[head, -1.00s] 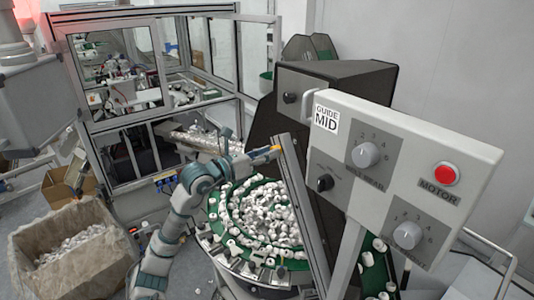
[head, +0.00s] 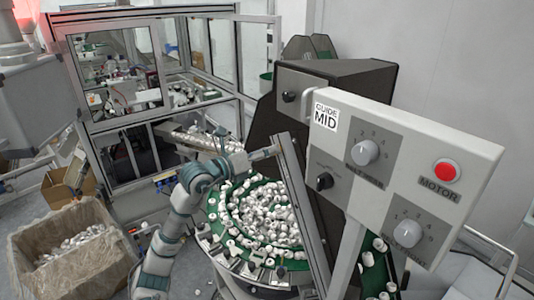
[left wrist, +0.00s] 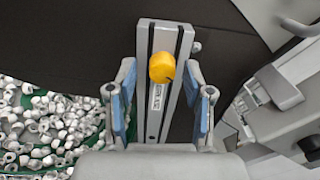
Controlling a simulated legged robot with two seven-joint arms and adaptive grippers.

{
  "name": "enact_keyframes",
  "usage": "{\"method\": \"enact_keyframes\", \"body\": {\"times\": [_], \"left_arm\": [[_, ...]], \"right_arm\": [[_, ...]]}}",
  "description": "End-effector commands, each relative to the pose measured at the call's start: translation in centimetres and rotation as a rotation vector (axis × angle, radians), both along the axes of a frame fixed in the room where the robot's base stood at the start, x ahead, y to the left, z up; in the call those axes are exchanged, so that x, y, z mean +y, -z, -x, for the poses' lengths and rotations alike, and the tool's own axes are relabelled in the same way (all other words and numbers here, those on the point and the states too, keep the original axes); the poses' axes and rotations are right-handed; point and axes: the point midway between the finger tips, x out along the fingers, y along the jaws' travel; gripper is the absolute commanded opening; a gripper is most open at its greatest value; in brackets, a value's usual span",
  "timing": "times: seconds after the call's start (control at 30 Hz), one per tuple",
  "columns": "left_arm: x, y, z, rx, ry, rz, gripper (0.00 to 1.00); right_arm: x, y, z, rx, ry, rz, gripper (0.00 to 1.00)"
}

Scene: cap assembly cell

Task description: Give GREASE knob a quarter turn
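A yellow knob (left wrist: 162,67) sits on the face of an upright grey metal post (left wrist: 180,38) in the left wrist view. A small label (left wrist: 156,97) with sideways lettering, too small to read surely, is below the knob. My left gripper (left wrist: 160,76) is open, with one blue-padded finger to each side of the knob. A gap shows on both sides, and no contact is visible. In the head view my left gripper (head: 264,153) is at the post (head: 297,190), and the knob cannot be made out there. My right gripper is in neither view.
A round green feeder bowl (head: 215,212) of white caps lies below my left arm. A control panel (head: 448,145) with grey dials and a red button stands right of the post. A dark hopper (head: 345,85) is behind it. A lined box (head: 30,255) stands at left.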

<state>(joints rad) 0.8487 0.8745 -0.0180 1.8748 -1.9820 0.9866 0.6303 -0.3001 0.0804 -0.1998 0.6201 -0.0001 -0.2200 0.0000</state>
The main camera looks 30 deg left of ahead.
Motion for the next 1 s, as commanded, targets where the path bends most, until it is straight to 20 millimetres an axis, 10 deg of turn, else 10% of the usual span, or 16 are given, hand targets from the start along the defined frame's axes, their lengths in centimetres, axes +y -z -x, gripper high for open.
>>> {"method": "enact_keyframes", "body": {"times": [0.37, 1.0], "left_arm": [[0.2, 0.0, 0.7, 0.0, -0.001, -0.002, 0.56], [4.6, 0.3, 10.4, 0.003, 0.0, 0.001, 0.56]], "right_arm": [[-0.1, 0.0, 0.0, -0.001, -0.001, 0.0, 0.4], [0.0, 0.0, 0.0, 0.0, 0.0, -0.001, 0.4]]}}
